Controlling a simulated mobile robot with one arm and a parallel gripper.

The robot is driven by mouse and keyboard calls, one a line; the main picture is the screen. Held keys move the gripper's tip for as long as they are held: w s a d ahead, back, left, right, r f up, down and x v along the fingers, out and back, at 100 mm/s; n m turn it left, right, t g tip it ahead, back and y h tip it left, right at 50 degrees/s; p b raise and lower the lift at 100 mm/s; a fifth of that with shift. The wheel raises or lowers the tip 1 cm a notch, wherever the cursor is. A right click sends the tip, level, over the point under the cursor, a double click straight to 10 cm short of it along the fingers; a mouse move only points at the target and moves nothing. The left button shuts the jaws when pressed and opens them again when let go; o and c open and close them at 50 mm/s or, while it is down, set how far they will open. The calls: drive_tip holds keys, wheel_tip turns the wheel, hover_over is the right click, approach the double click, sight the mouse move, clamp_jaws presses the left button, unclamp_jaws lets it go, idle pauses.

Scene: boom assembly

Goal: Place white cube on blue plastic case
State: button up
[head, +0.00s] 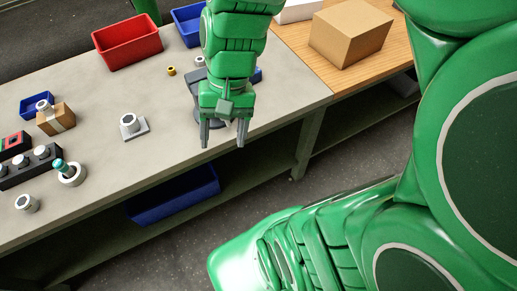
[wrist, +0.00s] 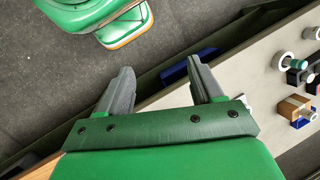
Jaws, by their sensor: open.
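My gripper (head: 223,136) hangs near the front edge of the grey table, open and empty. Its two fingers also show apart in the wrist view (wrist: 160,75), pointing over the floor and table edge. A white box (head: 298,10), cut off by the top edge, sits on the wooden table; I cannot tell if it is the white cube. Blue plastic containers show: a small one (head: 36,103) at the left, one (head: 187,27) at the back, and a larger one (head: 172,195) on the shelf below. Which is the case is unclear.
A red bin (head: 127,42) stands at the back of the grey table (head: 95,185). A cardboard box (head: 350,32) is on the wooden table (head: 300,42). A grey part with a white ring (head: 132,127) and several fittings lie at the left. A grey-blue object is partly hidden behind my gripper.

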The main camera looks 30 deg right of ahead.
drive_tip(key=s+d+r+n+h, duration=0.1)
drive_tip(key=s+d+n+h, duration=0.2)
drive_tip(key=s, duration=0.4)
drive_tip(key=shift+s+d, duration=0.3)
drive_tip(key=shift+d, duration=0.1)
idle(0.8)
